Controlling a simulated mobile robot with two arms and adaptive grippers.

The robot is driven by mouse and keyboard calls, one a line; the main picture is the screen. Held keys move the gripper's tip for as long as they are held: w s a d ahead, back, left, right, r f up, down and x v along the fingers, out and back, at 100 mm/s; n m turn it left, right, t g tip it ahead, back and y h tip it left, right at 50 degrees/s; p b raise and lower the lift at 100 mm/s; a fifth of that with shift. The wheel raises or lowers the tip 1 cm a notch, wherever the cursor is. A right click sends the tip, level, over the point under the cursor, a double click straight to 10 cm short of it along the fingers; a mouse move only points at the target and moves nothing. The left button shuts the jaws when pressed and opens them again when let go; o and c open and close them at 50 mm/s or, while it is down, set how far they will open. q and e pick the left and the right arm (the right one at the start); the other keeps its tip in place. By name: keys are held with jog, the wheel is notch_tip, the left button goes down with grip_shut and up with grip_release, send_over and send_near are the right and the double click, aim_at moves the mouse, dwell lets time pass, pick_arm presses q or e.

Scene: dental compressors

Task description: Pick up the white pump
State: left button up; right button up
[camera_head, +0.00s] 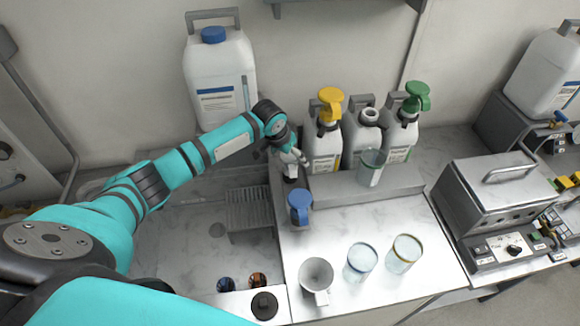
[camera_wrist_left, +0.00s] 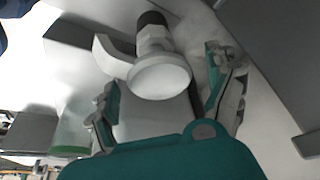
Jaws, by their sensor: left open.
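The white pump (camera_head: 291,170) stands at the back of the counter, left of the row of bottles, directly below my left gripper (camera_head: 292,157). In the left wrist view the pump (camera_wrist_left: 160,76) shows its round white head, a spout pointing left and a dark lower end. My left gripper (camera_wrist_left: 163,75) is open there, with one finger on each side of the pump head. I cannot tell whether either finger touches it. In the head view the gripper partly hides the pump. My right gripper is not in view.
Bottles with a yellow pump (camera_head: 330,104) and a green pump (camera_head: 417,96) flank an open bottle (camera_head: 366,130). A glass (camera_head: 371,167) stands before them. A blue pump (camera_head: 299,205), a mug (camera_head: 316,275) and two glasses stand nearer. A large canister (camera_head: 219,80) is behind my left arm.

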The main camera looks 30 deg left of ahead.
pick_arm(q)
jog(key=shift+w+f, duration=0.2)
jog(key=shift+f, duration=0.2)
jog(key=c, duration=1.7)
jog(key=shift+o, duration=0.2)
jog(key=shift+r, duration=0.1)
